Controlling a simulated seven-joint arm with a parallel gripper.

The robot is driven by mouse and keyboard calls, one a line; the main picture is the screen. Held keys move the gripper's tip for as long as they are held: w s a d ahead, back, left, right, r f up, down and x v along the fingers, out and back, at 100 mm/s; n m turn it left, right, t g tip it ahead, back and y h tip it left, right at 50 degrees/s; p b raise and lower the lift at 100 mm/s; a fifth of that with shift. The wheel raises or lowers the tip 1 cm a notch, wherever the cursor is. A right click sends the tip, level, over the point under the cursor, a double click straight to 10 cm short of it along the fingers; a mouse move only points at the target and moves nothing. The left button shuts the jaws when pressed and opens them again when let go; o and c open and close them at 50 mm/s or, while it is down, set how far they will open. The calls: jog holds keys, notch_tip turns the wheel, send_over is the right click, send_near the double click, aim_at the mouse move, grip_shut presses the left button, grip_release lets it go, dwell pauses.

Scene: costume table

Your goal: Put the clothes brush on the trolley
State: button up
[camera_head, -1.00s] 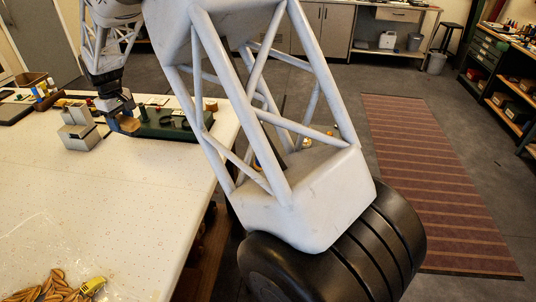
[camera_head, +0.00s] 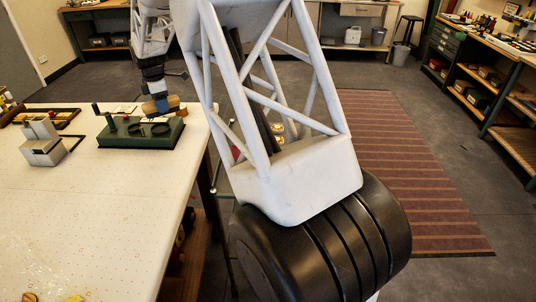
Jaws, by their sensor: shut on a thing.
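A thin-framed stand (camera_head: 222,190) beside the table's right edge may be the trolley. My arm hides most of it. Small gold things (camera_head: 279,130) show through my arm's lattice, and I cannot tell what they rest on.
Grey box-like blocks (camera_head: 42,145) and a dark tray (camera_head: 45,118) stand on the table left of the device. A striped rug (camera_head: 415,180) lies on open floor to the right. Shelving (camera_head: 490,85) stands at the far right.

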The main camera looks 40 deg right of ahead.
jog(key=s+d+n, duration=0.3)
jog(key=d+n, duration=0.1)
jog(key=d, duration=0.6)
jog(key=s+d+n, duration=0.4)
jog(key=d, duration=0.5)
jog(key=s+d+n, duration=0.3)
jog(key=d, duration=0.7)
notch_tip(320, 180, down, 10)
jog(key=shift+a+r, duration=0.15)
jog(key=shift+a, duration=0.05)
jog(key=shift+f, duration=3.1)
jog(key=shift+f, duration=1.9)
jog(key=shift+f, duration=0.15)
